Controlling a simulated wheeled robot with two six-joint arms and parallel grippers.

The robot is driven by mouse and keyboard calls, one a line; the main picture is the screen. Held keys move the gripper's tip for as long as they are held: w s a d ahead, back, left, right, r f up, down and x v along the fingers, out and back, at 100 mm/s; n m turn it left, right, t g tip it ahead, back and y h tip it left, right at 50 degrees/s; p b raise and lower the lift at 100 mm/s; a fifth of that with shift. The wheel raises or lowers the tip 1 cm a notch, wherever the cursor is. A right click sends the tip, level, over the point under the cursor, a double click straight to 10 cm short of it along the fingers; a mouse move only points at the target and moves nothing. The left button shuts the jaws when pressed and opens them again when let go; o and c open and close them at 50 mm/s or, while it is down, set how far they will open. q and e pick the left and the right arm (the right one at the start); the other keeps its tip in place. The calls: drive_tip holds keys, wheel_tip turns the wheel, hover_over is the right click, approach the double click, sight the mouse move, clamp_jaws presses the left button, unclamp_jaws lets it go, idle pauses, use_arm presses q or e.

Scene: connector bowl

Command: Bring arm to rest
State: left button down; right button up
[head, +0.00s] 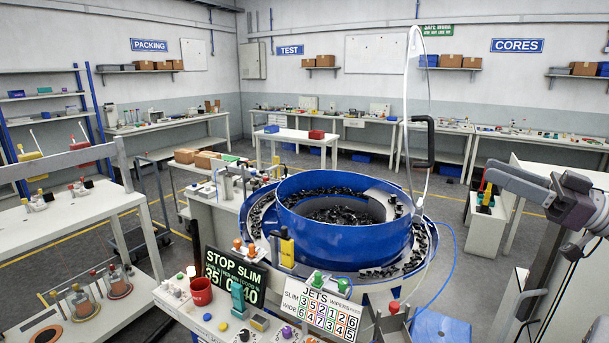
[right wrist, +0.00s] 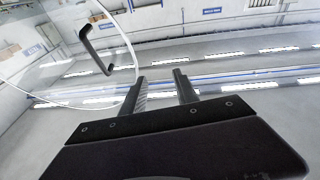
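My right arm (head: 530,190) comes in from the right edge in the head view, raised in the air to the right of the blue bowl feeder (head: 340,241). In the right wrist view my right gripper (right wrist: 159,84) has its two dark fingers apart with nothing between them. It is clear of the bench and the feeder. The wrist view looks past the fingers toward the tilted room, its walls and ceiling lights. My left gripper is not in view.
A red mug (head: 201,292), a jets board (head: 322,308) and a stop slim sign (head: 236,276) stand in front. A cabinet (head: 487,225) stands behind my right arm.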

drive_tip(key=w+a+f+n+g+y, duration=0.1)
drive_tip(key=w+a+g, duration=0.15)
drive_tip(key=a, duration=0.65)
drive_tip(key=w+a+g+y, duration=0.1)
drive_tip(key=a+g, duration=0.2)
drive_tip(key=a, duration=0.5)
drive_tip(key=a+f+m+g+h, duration=0.2)
drive_tip(key=a+f+m+h, duration=0.1)
drive_tip(key=a+f, duration=0.65)
drive_tip(key=s+a+f+m+g+h, duration=0.1)
drive_tip(key=s+a+f+m+h, duration=0.15)
drive_tip(key=f, duration=0.45)
drive_tip(key=s+a+f+m+g+h, duration=0.1)
drive_tip(key=s+a+f+g+h, duration=0.1)
drive_tip(key=s+a+f, duration=0.3)
drive_tip(key=s+d+f+m+g+h, duration=0.1)
drive_tip(key=s+f+h, duration=0.15)
drive_tip(key=f, duration=0.45)
drive_tip(key=s+d+f+m+g+h, duration=0.1)
drive_tip(key=s+d+f+h, duration=0.1)
drive_tip(key=s+f, duration=0.35)
drive_tip(key=s+d+f+m+t+h, duration=0.2)
drive_tip(key=d+f+h, duration=0.4)
drive_tip(key=d+f, duration=0.6)
drive_tip(key=shift+s+f+m+h, duration=0.4)
drive_tip(key=shift+s+m, duration=0.3)
drive_tip(key=shift+m, duration=0.55)
